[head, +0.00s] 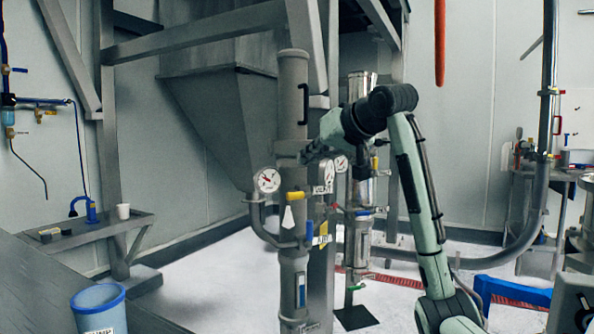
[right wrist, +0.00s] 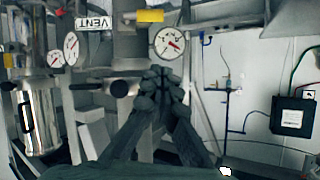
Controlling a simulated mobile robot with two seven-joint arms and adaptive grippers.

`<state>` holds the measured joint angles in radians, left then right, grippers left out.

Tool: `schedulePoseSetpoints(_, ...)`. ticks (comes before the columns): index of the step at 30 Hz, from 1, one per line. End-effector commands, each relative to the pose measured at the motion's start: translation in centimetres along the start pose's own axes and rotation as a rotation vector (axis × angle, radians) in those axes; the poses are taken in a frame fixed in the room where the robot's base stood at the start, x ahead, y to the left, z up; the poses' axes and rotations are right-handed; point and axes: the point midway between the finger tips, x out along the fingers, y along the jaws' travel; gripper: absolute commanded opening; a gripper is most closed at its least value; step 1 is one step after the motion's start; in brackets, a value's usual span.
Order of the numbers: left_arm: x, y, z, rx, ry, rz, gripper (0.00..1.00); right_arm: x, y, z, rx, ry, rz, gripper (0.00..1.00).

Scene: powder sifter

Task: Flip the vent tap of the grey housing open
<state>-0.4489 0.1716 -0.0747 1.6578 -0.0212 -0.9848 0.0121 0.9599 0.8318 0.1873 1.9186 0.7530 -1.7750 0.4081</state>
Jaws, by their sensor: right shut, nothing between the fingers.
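The grey housing (head: 293,100) is an upright cylinder in the middle of the head view, with gauges and small taps lower down. A VENT label (right wrist: 95,22) shows upside down in the right wrist view. A yellow handle (right wrist: 150,15) is to the right of that label. In the head view a yellow handle (head: 295,196) lies across the housing's front; I cannot tell which way the vent tap is set. My right gripper (head: 306,154) is shut and empty, in front of the housing above the yellow handle. Its fingertips (right wrist: 165,73) appear just below a gauge. My left gripper is not in view.
A round gauge (head: 268,180) sticks out left of the housing. A blue-handled tap (head: 309,230) is lower on the column. A steel cylinder (head: 361,190) stands behind to the right. A shelf (head: 95,232) is at the left wall, and a blue bucket (head: 98,310) is at the front left.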

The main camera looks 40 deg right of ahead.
Motion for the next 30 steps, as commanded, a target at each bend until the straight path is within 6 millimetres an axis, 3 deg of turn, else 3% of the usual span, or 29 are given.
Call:
schedulePoseSetpoints(3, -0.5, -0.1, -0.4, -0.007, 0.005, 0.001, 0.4, -1.9, -0.2, 0.0, -0.002, 0.003, 0.0, 0.0)
schedulePoseSetpoints(9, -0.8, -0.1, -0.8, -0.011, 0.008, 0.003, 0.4, -3.1, -0.4, 0.1, 0.0, 0.0, -0.001, 0.0)
schedulePoseSetpoints(26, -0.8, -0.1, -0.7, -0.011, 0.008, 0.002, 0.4, -3.2, -0.3, 0.1, 0.0, -0.001, -0.001, 0.0)
schedulePoseSetpoints(30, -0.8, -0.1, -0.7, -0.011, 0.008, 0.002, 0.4, -1.8, -0.4, 1.0, -0.005, -0.019, 0.002, 0.0)
